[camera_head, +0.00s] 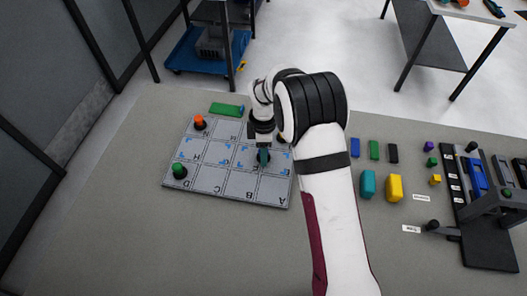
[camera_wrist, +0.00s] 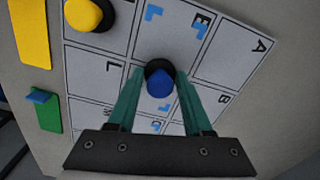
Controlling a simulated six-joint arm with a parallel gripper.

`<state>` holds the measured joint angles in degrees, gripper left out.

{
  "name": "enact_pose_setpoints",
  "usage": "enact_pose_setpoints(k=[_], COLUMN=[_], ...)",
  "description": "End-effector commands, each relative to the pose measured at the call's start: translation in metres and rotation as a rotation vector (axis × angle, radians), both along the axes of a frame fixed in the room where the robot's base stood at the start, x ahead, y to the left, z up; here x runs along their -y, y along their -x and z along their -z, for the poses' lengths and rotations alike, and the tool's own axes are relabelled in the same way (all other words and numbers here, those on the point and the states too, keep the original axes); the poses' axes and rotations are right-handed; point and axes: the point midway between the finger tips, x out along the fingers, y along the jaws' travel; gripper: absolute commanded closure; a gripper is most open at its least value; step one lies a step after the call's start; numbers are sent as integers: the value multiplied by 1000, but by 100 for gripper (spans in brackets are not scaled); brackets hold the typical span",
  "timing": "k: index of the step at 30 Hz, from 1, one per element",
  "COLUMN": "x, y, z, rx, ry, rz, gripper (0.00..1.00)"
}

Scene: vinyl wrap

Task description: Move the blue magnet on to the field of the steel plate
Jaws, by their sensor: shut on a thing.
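The blue magnet (camera_wrist: 160,84) has a blue knob and a dark base. My gripper (camera_wrist: 163,98) is shut on it, with one teal finger on each side. In the head view my gripper (camera_head: 263,156) is over the right part of the steel plate (camera_head: 205,186) and mostly hides the magnet. The plate is a grey grid with letters and blue corner marks in some fields. The magnet's base is at or just above the plate; I cannot tell if it touches. It covers part of a field near the one marked E.
An orange magnet (camera_head: 200,122) and a green magnet (camera_head: 179,170) stand on the plate's left side. A yellow-knobbed magnet (camera_wrist: 88,14) shows in the wrist view. A green tool (camera_head: 226,109) lies behind the plate. Coloured blocks (camera_head: 394,188) and a black rack (camera_head: 488,240) are at right.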

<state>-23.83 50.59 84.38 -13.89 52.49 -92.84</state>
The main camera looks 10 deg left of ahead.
Motion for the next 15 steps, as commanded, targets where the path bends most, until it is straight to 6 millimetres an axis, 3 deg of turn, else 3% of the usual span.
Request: enact_pose_setpoints(k=[15], x=[0], y=[0], z=[-25], rx=[2], ry=[-1], rz=[-1], gripper=[100])
